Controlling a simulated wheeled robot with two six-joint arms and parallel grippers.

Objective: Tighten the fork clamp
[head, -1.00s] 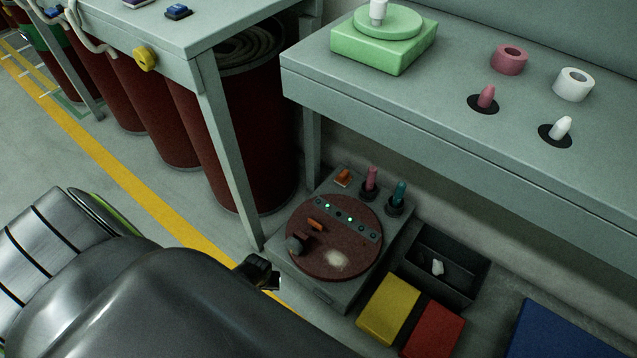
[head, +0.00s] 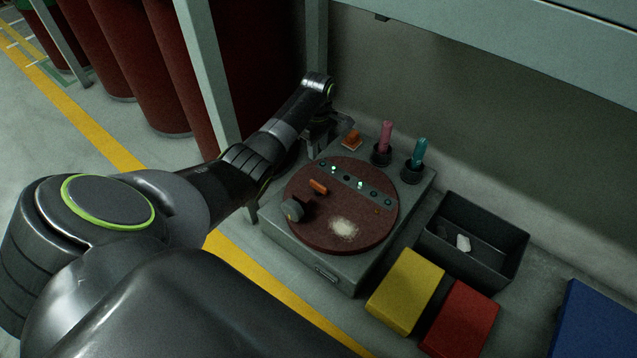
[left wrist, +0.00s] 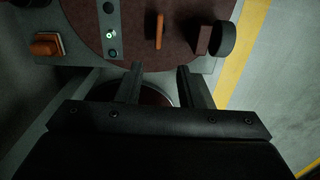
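A grey box (head: 312,267) on the floor carries a dark red round plate (head: 318,226). On the plate are an orange lever (head: 318,187), a dark round knob (head: 292,210) beside a small brown block (left wrist: 203,40), and a grey strip with lit green dots (head: 347,176). I cannot tell for sure which part is the fork clamp. My left gripper (head: 318,148) is at the box's back-left edge; in the left wrist view its two fingers (left wrist: 160,72) are apart with nothing between them, pointing toward the plate. The lever (left wrist: 159,32) and knob (left wrist: 222,40) lie beyond the tips. My right gripper is out of view.
A pink-handled tool (head: 386,138) and a teal-handled one (head: 419,152) stand upright at the box's back, near an orange piece (head: 352,139). A dark bin (head: 486,263), a yellow block (head: 405,290) and a red block (head: 460,318) sit right. A table leg (head: 207,75) rises behind my arm.

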